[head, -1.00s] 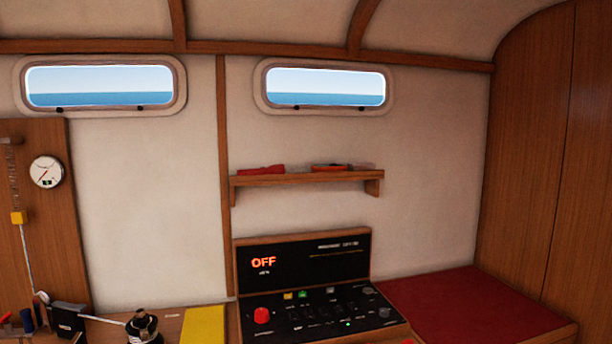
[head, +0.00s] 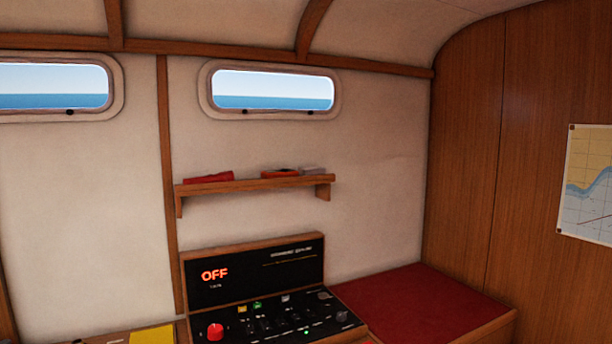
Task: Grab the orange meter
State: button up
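A small orange-red and dark item (head: 281,173) lies on the wooden wall shelf (head: 255,185), right of the shelf's middle. It may be the orange meter, but it is too small to tell. A red item (head: 208,178) lies to its left on the same shelf, and a small grey item (head: 313,171) lies just to its right. My gripper is not in view.
Below the shelf stands a black control panel (head: 263,268) with a glowing "OFF" and a red knob (head: 215,332). A red cushioned seat (head: 420,300) is to its right. A yellow item (head: 153,335) lies at the lower left. A chart (head: 590,185) hangs on the right wall.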

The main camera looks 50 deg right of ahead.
aim_at(283, 172)
jog(key=u, duration=1.65)
jog(key=k, duration=0.1)
jog(key=z, duration=3)
jog(key=k, duration=0.95)
jog(key=u, duration=0.15)
jog(key=i, duration=0.65)
